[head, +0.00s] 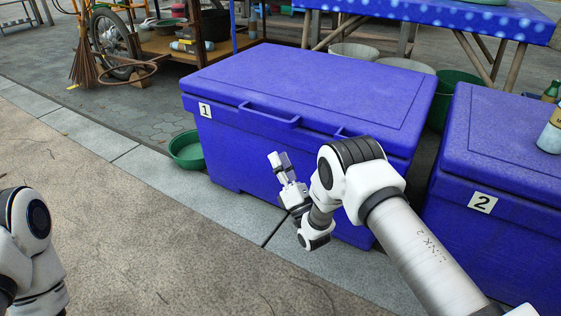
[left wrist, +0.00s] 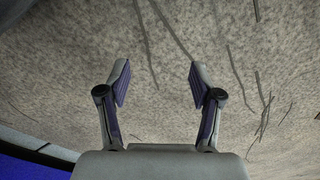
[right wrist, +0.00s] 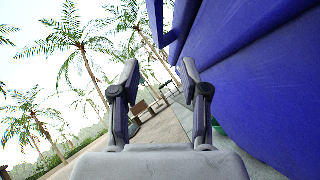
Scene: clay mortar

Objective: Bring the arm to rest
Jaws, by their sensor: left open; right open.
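My right gripper (head: 279,165) is in front of the blue cooler box marked 1 (head: 300,95), near its front face. In the right wrist view my right gripper (right wrist: 161,75) is open with nothing between its fingers, and the blue box wall (right wrist: 265,80) fills the right side. My left arm shows only in part at the left edge of the head view, and its gripper is out of that view. In the left wrist view my left gripper (left wrist: 158,80) is open and empty over the bare brown ground (left wrist: 175,40).
A second blue box marked 2 (head: 500,165) stands at the right with a bottle (head: 552,132) on it. A green basin (head: 187,150) sits on the ground left of box 1. A broom (head: 86,60) and a bicycle wheel (head: 110,40) stand behind. The pavement at the lower left is clear.

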